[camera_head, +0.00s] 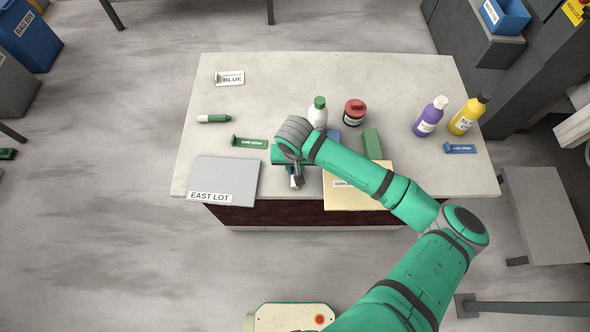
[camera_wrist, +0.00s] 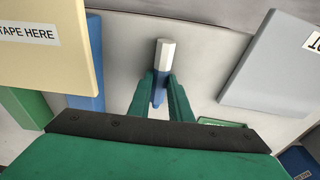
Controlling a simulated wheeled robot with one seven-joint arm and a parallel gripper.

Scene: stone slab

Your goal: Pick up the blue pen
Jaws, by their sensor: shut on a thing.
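The blue pen (camera_wrist: 165,54) shows in the wrist view as a faceted white length with a blue part below it. My gripper (camera_wrist: 161,84) is shut on its blue part, one green finger on each side. In the head view my gripper (camera_head: 296,183) is over the slab's front part, between the grey EAST LOT box and the tan box. My arm and gripper hide most of the pen there. I cannot tell whether the pen touches the slab.
The grey EAST LOT box (camera_head: 224,181) and tan box (camera_head: 368,190) flank my gripper. A white bottle (camera_head: 318,112), red-lidded jar (camera_head: 355,112) and green block (camera_head: 372,144) stand behind. A green-and-white marker (camera_head: 214,118) lies left. The slab's back middle is clear.

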